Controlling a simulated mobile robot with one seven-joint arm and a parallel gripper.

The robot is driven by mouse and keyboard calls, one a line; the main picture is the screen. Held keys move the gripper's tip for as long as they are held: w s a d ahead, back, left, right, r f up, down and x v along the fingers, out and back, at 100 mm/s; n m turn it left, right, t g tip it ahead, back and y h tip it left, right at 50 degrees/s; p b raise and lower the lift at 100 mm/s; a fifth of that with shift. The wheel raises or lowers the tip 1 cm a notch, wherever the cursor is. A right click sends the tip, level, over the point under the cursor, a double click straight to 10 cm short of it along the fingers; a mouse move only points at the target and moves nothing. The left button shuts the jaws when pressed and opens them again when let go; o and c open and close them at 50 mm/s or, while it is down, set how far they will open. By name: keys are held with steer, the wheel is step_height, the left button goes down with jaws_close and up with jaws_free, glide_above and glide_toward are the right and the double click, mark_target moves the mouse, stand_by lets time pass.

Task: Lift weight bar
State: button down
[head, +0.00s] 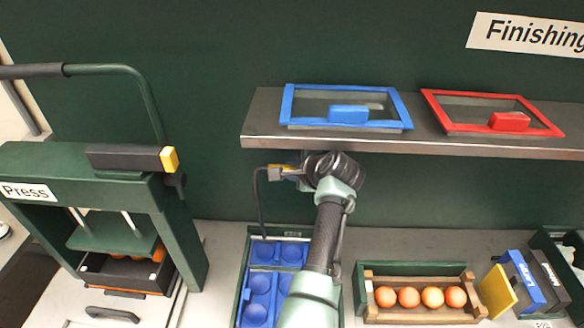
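The green press (180,232), labelled "Press", stands at the left. A dark bar with a yellow end (130,158) lies level across its top. A green tube lever with a dark grip (95,70) rises behind and above it; I cannot tell which of these is the weight bar. My gripper (278,173) is near the middle, below the shelf and right of the press, apart from both bars. It points left. Its fingers are small and partly hidden, so I cannot tell whether they are open. Nothing clearly shows held in it.
A dark tray with oranges (118,272) sits inside the press. A steel shelf (262,125) carries a blue-framed lid (347,112) and a red-framed lid (508,119). Below are a blue moulded tray (258,285) and a wooden crate (422,315) of oranges. Boxes stand at the right.

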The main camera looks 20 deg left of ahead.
steer(key=shift+r, duration=0.1)
steer(key=c, duration=1.1)
jaws_free()
steer(key=shift+w, duration=0.1)
steer(key=shift+o, duration=0.6)
steer(key=shift+w+a, duration=0.1)
steer(key=shift+v, duration=0.85)
steer(key=b+v, duration=0.1)
steer(key=v, duration=0.2)
steer(key=shift+d, duration=0.25)
steer(key=s+d+b, duration=0.4)
steer(key=s+d, duration=0.4)
steer(key=shift+s, duration=0.4)
